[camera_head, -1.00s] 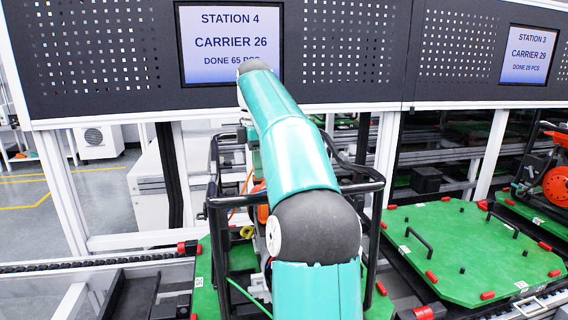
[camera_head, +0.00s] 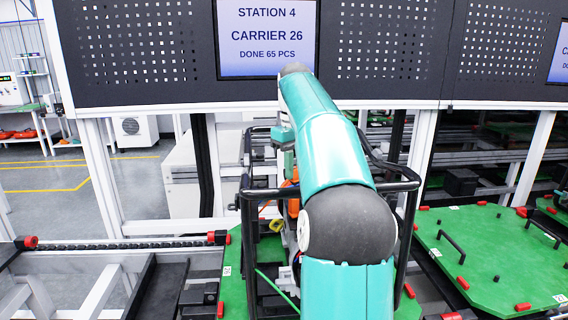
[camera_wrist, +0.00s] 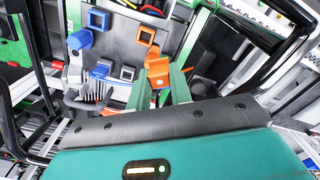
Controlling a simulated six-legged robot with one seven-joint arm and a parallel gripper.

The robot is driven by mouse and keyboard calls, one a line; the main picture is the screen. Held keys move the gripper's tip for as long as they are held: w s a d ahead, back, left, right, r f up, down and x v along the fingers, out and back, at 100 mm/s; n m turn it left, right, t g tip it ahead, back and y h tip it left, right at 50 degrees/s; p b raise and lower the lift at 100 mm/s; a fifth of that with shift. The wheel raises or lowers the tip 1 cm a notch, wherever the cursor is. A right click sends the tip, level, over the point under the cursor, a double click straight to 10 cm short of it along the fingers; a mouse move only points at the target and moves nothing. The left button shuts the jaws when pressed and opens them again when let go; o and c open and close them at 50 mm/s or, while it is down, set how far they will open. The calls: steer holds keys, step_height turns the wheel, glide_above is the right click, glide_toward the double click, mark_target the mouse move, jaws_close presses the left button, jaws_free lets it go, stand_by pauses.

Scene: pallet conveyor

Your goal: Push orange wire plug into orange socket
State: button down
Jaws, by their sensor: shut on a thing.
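My gripper (camera_wrist: 160,92) shows in the wrist view with its green fingers shut on the orange wire plug (camera_wrist: 158,70). The orange socket (camera_wrist: 147,36) is an orange square frame on the grey panel, just above the plug in the picture. The plug's top end is close to the socket; I cannot tell whether they touch, and the plug does not look seated inside it.
A blue socket (camera_wrist: 98,18) and a blue plug (camera_wrist: 80,40) are left of the orange socket. A black tube frame (camera_head: 249,200) surrounds the work on a green pallet (camera_head: 234,262). Another green pallet (camera_head: 485,262) is at the right.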

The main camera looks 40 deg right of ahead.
steer(key=shift+s+d+f+m, duration=0.4)
steer(key=shift+f+m, duration=0.7)
steer(key=shift+f, duration=0.2)
steer(key=shift+s+d+f+m, duration=0.3)
steer(key=shift+d+f+m, duration=0.1)
steer(key=shift+f+m, duration=0.8)
steer(key=shift+s+d+f+m, duration=0.4)
steer(key=shift+f+m, duration=0.6)
steer(key=shift+f, duration=0.35)
steer(key=shift+f, duration=1.1)
steer(key=c, duration=1.2)
jaws_free()
steer(key=shift+w, duration=0.1)
step_height(320, 180, up, 14)
steer(key=shift+f, duration=0.1)
